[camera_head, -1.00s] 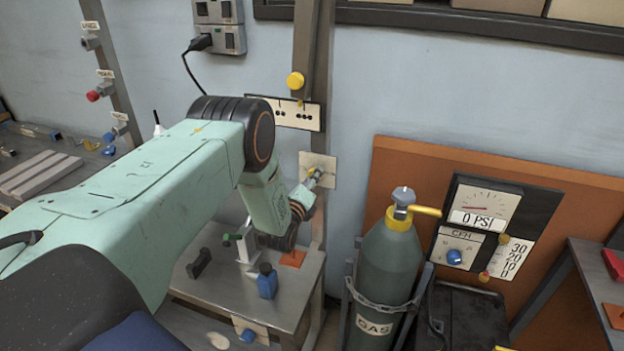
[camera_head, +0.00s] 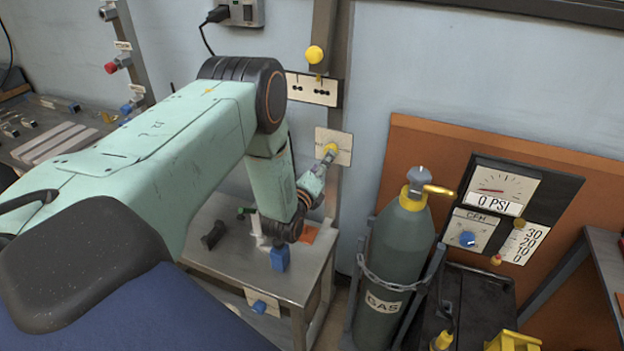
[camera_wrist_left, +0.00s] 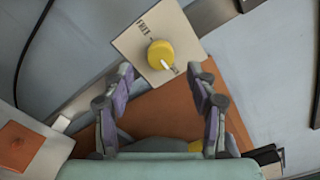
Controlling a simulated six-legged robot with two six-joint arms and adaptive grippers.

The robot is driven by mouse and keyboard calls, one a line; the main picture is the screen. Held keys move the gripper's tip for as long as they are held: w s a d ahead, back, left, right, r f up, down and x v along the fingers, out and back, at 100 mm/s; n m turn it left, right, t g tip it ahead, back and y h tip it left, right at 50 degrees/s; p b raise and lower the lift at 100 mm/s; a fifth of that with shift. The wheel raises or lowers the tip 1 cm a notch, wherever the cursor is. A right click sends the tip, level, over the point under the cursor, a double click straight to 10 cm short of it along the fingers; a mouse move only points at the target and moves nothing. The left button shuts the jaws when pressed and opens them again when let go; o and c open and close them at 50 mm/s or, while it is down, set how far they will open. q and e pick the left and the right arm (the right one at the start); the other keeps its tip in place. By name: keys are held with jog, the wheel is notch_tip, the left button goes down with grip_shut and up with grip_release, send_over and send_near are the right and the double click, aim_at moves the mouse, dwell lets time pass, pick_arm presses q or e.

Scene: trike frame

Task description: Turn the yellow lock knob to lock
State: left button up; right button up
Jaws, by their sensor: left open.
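The yellow knob (camera_wrist_left: 159,54) has a pale pointer on it and sits on a beige plate (camera_wrist_left: 133,43) with small dark lettering. The pointer aims toward the lower right in the left wrist view. The knob (camera_head: 330,148) and plate (camera_head: 345,143) also show on the post in the head view, at the end of my left arm. My left gripper (camera_wrist_left: 161,84) is open, its two fingers spread just below the knob in the left wrist view. Nothing is between the fingertips, and I cannot tell the remaining depth to the knob. My right gripper is not in view.
A second yellow knob (camera_head: 315,54) sits higher on the post. A gas cylinder (camera_head: 397,250) and an orange panel (camera_head: 416,143) with gauges stand to the right.

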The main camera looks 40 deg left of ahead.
pick_arm(q)
jog(key=v, duration=0.7)
jog(key=shift+s, duration=0.25)
jog(key=shift+d, duration=0.1)
jog(key=s+d+f+n+g+h+b, duration=0.1)
jog(key=s+d+f+n+g, duration=0.3)
jog(key=s+f+n, duration=0.3)
jog(key=s+d+f+n+g+h, duration=0.25)
jog(key=s+f+n+g, duration=0.25)
jog(key=f+n, duration=0.35)
jog(key=s+d+f+n+g+b, duration=0.1)
jog(key=s+d+n+g+b, duration=0.1)
jog(key=s, duration=0.6)
jog(key=s+d+f+n+g+b, duration=0.2)
jog(key=s+d+g, duration=0.1)
jog(key=s, duration=0.5)
jog(key=s+d+f+n+g+b, duration=0.2)
jog(key=s+d+n+g, duration=0.1)
jog(key=s, duration=0.5)
jog(key=shift+s+d+f+g, duration=0.25)
jog(key=shift+d+g, duration=0.05)
jog(key=shift+d, duration=0.25)
